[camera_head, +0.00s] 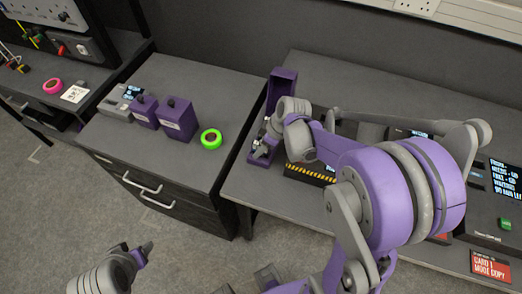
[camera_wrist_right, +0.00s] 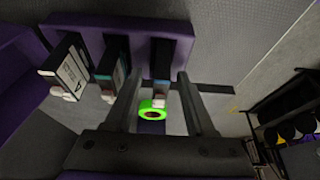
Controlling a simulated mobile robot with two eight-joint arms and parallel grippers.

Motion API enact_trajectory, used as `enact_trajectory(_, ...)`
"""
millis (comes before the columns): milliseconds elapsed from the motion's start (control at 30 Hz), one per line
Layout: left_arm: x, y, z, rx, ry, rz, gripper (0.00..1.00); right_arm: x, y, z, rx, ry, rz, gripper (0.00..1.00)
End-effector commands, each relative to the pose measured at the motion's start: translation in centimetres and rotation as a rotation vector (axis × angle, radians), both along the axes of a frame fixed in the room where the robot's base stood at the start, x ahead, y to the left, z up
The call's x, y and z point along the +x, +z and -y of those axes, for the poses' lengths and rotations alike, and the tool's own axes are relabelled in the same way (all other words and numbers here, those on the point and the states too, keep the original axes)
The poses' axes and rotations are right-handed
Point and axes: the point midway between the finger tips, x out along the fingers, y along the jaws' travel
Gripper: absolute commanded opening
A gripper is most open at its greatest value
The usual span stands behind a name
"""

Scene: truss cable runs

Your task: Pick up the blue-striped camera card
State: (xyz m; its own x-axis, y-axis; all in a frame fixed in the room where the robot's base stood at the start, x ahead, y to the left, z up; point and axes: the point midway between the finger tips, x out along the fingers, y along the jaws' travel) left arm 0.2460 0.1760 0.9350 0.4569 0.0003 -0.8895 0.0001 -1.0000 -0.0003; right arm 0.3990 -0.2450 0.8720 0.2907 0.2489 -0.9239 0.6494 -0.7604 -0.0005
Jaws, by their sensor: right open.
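In the right wrist view a purple rack (camera_wrist_right: 75,22) holds three cards in a row. The card on the right (camera_wrist_right: 161,82) has a bluish stripe and a pale end, and lies between my open fingers. The middle card (camera_wrist_right: 112,75) has a teal stripe; the left card (camera_wrist_right: 68,70) has a white label. My right gripper (camera_wrist_right: 161,95) is open, with a finger on either side of the right card; I cannot tell whether they touch it. In the head view my right gripper (camera_head: 262,150) is at the purple rack, mostly hiding the cards. My left gripper (camera_head: 145,250) is low over the floor, away from the tables.
A green tape roll (camera_head: 211,139) and two purple boxes (camera_head: 178,118) stand on the drawer cabinet to the left. A yellow-black striped edge (camera_head: 308,174) lies right of the rack. Screens (camera_head: 505,177) and a red card sign (camera_head: 491,266) are further right.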

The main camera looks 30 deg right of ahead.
Motion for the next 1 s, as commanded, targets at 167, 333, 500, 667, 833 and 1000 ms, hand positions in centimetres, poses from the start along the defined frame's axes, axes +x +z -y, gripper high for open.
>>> enact_trajectory(167,0.01,0.03,0.0,0.0,0.0,0.0,0.59,0.0,0.04,0.0,0.0,0.0,0.0,0.51)
enact_trajectory(333,0.01,0.03,0.0,0.0,0.0,0.0,0.59,0.0,0.05,0.0,0.0,0.0,0.0,0.21)
enact_trajectory(500,0.01,0.03,0.0,0.0,0.0,0.0,0.59,0.0,0.06,0.0,0.0,0.0,0.0,0.0)
enact_trajectory(667,0.01,0.03,0.0,0.0,0.0,0.0,0.59,0.0,0.06,0.0,0.0,0.0,0.0,0.0)
enact_trajectory(833,0.01,0.03,0.0,0.0,0.0,0.0,0.59,-0.01,0.07,0.01,0.0,0.0,0.0,0.0)
enact_trajectory(1000,0.05,0.15,0.0,0.0,0.0,0.001,0.59,0.01,0.65,0.01,-0.001,0.0,0.001,0.0)
